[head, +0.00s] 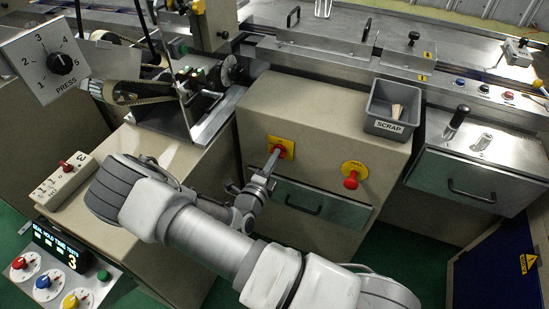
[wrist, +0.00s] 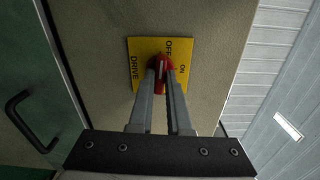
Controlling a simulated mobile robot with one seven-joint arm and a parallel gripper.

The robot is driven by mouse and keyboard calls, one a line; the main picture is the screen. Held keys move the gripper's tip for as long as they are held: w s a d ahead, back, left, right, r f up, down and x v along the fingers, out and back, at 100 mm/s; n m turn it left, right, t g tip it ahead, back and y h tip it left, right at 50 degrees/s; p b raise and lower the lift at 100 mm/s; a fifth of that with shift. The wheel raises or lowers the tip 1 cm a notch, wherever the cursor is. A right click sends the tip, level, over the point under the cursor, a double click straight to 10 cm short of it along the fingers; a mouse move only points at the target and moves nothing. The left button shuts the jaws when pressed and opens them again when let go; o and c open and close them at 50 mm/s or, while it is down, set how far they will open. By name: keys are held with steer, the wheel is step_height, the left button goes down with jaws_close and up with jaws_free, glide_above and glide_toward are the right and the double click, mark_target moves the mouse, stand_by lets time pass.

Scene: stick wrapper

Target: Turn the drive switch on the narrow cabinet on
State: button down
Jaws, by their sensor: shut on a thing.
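The narrow cabinet (head: 325,130) is beige and has the drive switch on its front. The switch has a yellow plate (wrist: 202,85) marked DRIVE, OFF and ON, and a red handle (wrist: 159,62). The plate also shows in the head view (head: 289,145). In the wrist view the handle lies along the picture's up-down line, with a white mark on it. Which label it points to is hard to tell. My gripper (wrist: 161,76) is shut on the red handle, one finger on each side. The fingers hide part of the handle.
A red knob (head: 351,182) on a second yellow plate sits to the right on the same cabinet. A drawer with a dark handle (head: 303,206) is below the switch, near my gripper. A grey scrap bin (head: 390,127) stands on top.

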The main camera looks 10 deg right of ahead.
steer(key=shift+m+p, duration=2.45)
steer(key=shift+m, duration=6.15)
steer(key=c, duration=0.9)
jaws_free()
steer(key=shift+o, duration=0.2)
steer(key=v, duration=1.7)
steer(key=shift+s+a, duration=0.15)
